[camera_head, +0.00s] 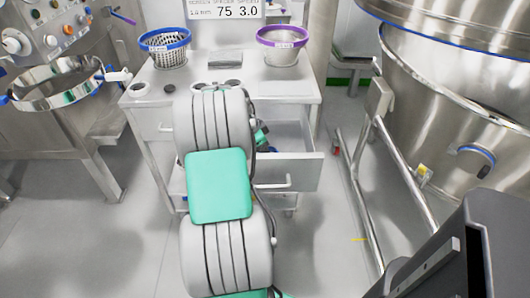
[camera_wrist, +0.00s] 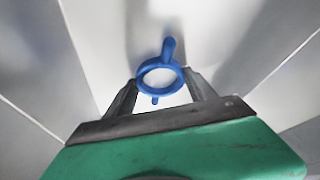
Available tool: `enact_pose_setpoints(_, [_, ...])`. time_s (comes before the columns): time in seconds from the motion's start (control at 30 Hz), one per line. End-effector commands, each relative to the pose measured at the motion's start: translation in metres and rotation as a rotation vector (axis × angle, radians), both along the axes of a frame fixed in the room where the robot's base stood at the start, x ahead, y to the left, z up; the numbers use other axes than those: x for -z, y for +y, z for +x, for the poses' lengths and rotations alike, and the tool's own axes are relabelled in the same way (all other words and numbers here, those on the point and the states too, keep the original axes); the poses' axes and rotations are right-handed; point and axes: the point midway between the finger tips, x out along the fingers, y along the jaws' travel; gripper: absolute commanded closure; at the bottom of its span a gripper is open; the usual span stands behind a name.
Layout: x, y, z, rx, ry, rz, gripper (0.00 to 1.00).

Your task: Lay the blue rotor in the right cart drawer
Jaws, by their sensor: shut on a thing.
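The blue rotor (camera_wrist: 168,50), a ring with short arms, is between the two dark fingertips of my gripper (camera_wrist: 160,86) in the wrist view. My gripper is shut on it, with the ring facing the camera. Pale, smooth surfaces lie around and beyond the rotor; I cannot tell whether it touches them. In the head view the right cart drawer (camera_head: 302,172) is pulled out from the steel cart. My arm hides its left part, most of my gripper and the rotor.
The cart top (camera_head: 290,91) carries a blue-rimmed basket (camera_head: 166,58) and a purple-rimmed basket (camera_head: 282,55), with small round items near its front. A steel vessel (camera_head: 450,85) and tubular rails (camera_head: 355,190) stand at the right. Steel equipment (camera_head: 50,110) stands at the left.

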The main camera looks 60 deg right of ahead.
Motion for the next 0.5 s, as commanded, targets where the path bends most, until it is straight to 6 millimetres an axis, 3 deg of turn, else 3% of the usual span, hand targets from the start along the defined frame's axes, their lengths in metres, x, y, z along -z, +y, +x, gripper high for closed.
enact_pose_setpoints(0.2, [0.0043, -0.0001, 0.0003, 0.000, -0.001, -0.001, 0.93])
enact_pose_setpoints(0.23, [0.0047, 0.0002, 0.0001, -0.001, 0.000, 0.000, 0.36])
enact_pose_setpoints(0.5, [0.0036, 0.0002, 0.0002, -0.001, 0.000, 0.000, 0.15])
